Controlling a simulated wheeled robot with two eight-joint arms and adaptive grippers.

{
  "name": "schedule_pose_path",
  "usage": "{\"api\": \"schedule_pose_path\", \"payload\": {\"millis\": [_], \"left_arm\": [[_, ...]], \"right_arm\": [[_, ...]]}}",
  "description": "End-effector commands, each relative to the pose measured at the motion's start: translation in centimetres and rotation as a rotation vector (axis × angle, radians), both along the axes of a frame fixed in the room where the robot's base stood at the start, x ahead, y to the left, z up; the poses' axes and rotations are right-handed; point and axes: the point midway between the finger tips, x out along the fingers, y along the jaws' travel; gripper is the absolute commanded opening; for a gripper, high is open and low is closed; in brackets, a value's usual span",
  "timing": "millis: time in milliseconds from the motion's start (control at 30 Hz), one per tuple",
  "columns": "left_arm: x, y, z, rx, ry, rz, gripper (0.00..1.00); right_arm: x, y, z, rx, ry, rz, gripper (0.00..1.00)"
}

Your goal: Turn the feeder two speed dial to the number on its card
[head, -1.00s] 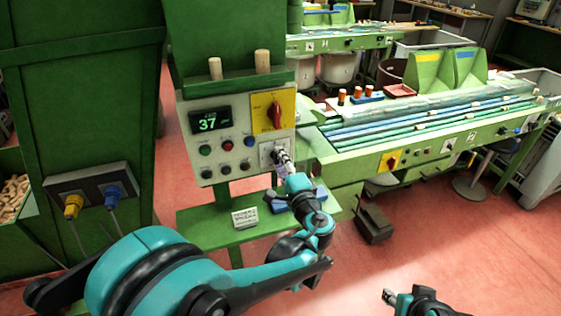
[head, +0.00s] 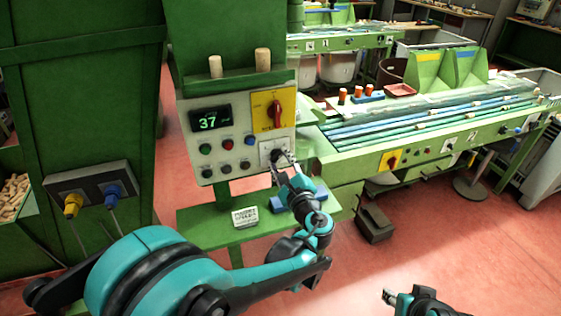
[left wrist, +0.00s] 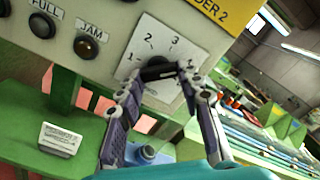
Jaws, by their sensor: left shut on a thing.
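In the head view the plate (head: 266,147) is at the lower right of the control panel. My left gripper (head: 281,158) is shut on the knob; in the left wrist view its fingers (left wrist: 160,72) sit either side of it. The pointer direction cannot be told. A small white card (head: 245,216) stands on the green shelf; its number is too small to read. My right gripper (head: 388,296) is low at the right, empty of anything visible.
The panel also has a display reading 37 (head: 211,119), a red rotary switch on a yellow plate (head: 273,109) and several buttons. A blue object (head: 313,196) lies on the shelf (head: 205,228) near my left wrist. A green conveyor machine (head: 345,165) stands to the right.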

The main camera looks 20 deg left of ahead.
Motion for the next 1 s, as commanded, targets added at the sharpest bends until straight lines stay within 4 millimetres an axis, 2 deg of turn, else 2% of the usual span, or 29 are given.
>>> {"api": "schedule_pose_path", "payload": {"millis": [633,667,700,733,1000], "left_arm": [[-0.05,0.02,-0.12,0.040,0.030,-0.001,0.07],[-0.05,0.02,-0.12,0.040,0.030,-0.001,0.41],[-0.04,0.01,-0.11,0.040,0.030,-0.001,0.52],[-0.04,0.01,-0.11,0.040,0.030,-0.001,0.57],[-0.05,0.00,-0.06,0.042,0.029,-0.001,0.57]], "right_arm": [[0.00,0.00,-0.04,0.000,0.000,0.000,0.40],[0.00,0.00,-0.04,0.000,0.000,0.000,0.40],[0.00,0.00,-0.04,0.000,0.000,0.000,0.40],[0.00,0.00,-0.04,0.000,0.000,0.000,0.40],[0.00,0.00,-0.03,0.000,0.000,0.000,0.40]]}}
